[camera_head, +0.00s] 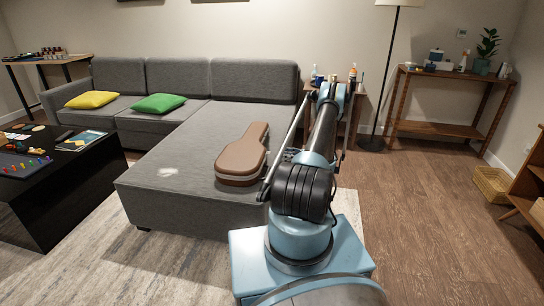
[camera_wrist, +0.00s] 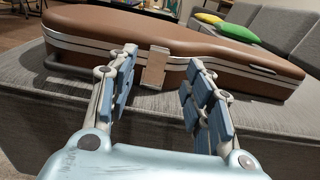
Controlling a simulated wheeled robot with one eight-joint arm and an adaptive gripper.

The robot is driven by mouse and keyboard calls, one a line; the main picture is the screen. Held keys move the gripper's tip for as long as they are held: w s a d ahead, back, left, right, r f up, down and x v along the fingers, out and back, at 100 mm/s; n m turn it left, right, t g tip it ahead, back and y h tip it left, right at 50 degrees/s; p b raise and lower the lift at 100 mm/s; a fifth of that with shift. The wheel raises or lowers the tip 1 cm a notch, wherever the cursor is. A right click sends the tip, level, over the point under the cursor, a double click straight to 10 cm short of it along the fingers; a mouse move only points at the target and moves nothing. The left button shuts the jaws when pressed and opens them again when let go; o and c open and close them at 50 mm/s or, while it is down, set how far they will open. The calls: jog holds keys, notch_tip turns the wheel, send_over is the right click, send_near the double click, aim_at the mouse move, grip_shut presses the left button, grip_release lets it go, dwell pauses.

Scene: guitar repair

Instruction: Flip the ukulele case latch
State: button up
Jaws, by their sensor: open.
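The brown ukulele case (camera_head: 241,155) lies shut on the grey sofa's chaise. In the wrist view the case (camera_wrist: 150,25) lies across the top, with a metal rim band around its side. The latch (camera_wrist: 155,67), a tan rectangular plate, sits on the near side of the case across that band. My gripper (camera_wrist: 160,65) is open and empty, with the latch showing between its two fingers from this angle. Whether a finger touches the case cannot be told. In the head view my arm hides the gripper.
The grey sofa (camera_head: 170,175) bears a yellow cushion (camera_head: 91,99) and a green cushion (camera_head: 158,103). A black table (camera_head: 40,215) with small items stands at the left. A side table behind my arm holds bottles.

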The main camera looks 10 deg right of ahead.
jog(key=x, duration=0.8)
grip_shut()
